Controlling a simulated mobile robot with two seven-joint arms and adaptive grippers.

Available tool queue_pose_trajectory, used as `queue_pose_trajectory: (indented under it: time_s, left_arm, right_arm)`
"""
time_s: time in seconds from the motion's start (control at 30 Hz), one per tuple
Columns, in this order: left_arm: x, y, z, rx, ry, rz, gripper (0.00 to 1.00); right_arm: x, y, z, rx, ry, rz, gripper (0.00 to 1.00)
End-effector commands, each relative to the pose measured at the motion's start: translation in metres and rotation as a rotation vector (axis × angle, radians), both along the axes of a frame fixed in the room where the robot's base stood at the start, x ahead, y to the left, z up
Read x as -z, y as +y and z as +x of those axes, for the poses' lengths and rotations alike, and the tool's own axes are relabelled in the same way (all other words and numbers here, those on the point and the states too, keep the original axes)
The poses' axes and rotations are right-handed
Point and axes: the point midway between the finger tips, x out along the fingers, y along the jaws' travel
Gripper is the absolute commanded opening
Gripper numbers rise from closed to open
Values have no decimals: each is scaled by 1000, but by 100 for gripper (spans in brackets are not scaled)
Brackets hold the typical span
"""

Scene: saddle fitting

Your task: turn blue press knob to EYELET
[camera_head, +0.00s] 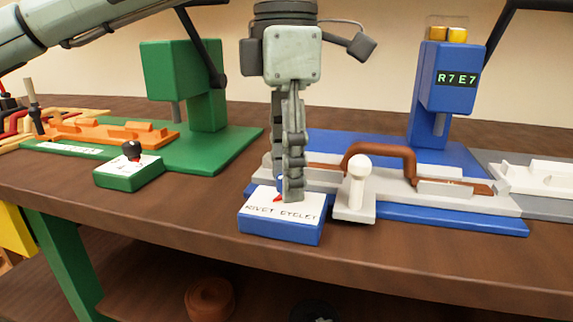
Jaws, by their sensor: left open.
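The blue press (440,85) stands at the right with a display reading "R7 E7". In front of its base is a blue selector box (280,234) with a white top lettered "RIVET EYELET". A blue knob (280,182) with a red pointer shows on that top, mostly hidden by my left gripper. The red pointer seems to lie nearer the RIVET side, but its exact angle is hard to tell. My left gripper (286,194) points straight down at the knob, open, its fingers on or close around it; contact cannot be told. My right gripper is not in view.
A white ball-topped lever (358,190) stands right beside the selector box. A brown curved handle (380,150) lies on the blue press's fixture. At left are a green press (185,75) and its selector box (128,175) with a dark knob. The table's front edge is close.

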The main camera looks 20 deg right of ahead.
Motion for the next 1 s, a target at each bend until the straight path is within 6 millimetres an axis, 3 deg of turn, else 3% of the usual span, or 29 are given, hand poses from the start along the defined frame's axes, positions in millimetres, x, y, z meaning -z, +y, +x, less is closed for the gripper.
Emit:
queue_pose_trajectory:
  time_s: [0.03, 0.4, 0.73, 1.0]
  left_arm:
    - [0, 0, 0, 0, 0, 0, 45]
    - [-1, 0, 0, 0, 0, 0, 0]
    - [-1, 0, 0, -39, 0, 0, 0]
    - [-1, 0, 0, -202, -2, -1, 0]
  right_arm:
    - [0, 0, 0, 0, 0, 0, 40]
    - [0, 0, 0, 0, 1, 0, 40]
    - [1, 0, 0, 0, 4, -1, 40]
    - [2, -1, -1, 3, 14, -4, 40]
